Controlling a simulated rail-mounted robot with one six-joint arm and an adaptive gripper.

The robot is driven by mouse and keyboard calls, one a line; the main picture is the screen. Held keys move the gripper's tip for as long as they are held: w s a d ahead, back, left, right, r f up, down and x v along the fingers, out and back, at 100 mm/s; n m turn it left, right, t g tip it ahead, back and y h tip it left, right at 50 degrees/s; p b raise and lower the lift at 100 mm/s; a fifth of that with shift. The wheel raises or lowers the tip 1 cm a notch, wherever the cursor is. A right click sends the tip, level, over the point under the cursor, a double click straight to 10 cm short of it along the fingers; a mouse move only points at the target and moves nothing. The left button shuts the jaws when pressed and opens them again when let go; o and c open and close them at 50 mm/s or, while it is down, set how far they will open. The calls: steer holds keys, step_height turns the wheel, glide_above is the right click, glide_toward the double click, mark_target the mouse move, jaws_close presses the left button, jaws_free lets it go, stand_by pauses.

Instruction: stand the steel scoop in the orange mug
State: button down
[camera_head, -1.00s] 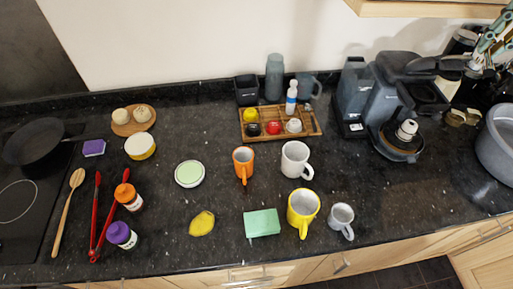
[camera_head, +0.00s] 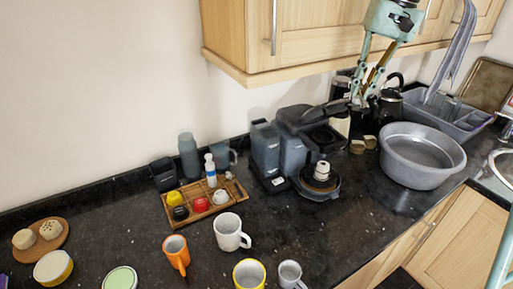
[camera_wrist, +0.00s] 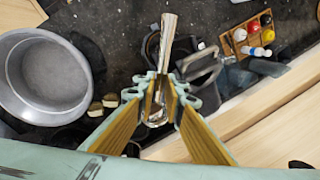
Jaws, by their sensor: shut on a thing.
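The orange mug (camera_head: 175,250) stands upright on the dark counter in the head view, left of a white mug (camera_head: 229,232). Its mouth faces up and its inside looks empty. My gripper (camera_head: 361,98) is in the air at the upper right, well right of the mug and in front of the wall cupboards. In the wrist view my gripper (camera_wrist: 160,100) is shut on the steel scoop (camera_wrist: 167,38). The shiny scoop sticks out beyond the fingers, and part of it is hidden between them. The orange mug is not in the wrist view.
A coffee machine (camera_head: 290,150) stands between the mug and my gripper. A grey basin (camera_head: 420,155) is at the right. A wooden tray (camera_head: 240,204) of small items lies behind the mugs. The wall cupboard (camera_head: 330,50) hangs close to my arm.

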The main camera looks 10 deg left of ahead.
steer(key=s+d+f+n+g+h+p, duration=0.1)
steer(key=s+d+f+g, duration=0.2)
steer(key=s+d+f, duration=0.55)
steer(key=s+d+f+n+g+h+p, duration=0.15)
steer(key=s+d+f+g, duration=0.35)
steer(key=s+d, duration=0.5)
steer(key=s+d+n+g+h+p, duration=0.2)
steer(key=s+d+h, duration=0.4)
steer(key=d, duration=0.6)
steer(key=s+d+n+g+h+p, duration=0.2)
steer(key=s+d+h, duration=0.4)
steer(key=s+d, duration=0.4)
steer(key=shift+s+d+f+n+g, duration=0.15)
steer(key=shift+d+n+g, duration=0.55)
steer(key=shift+d+n, duration=0.55)
steer(key=shift+d, duration=0.1)
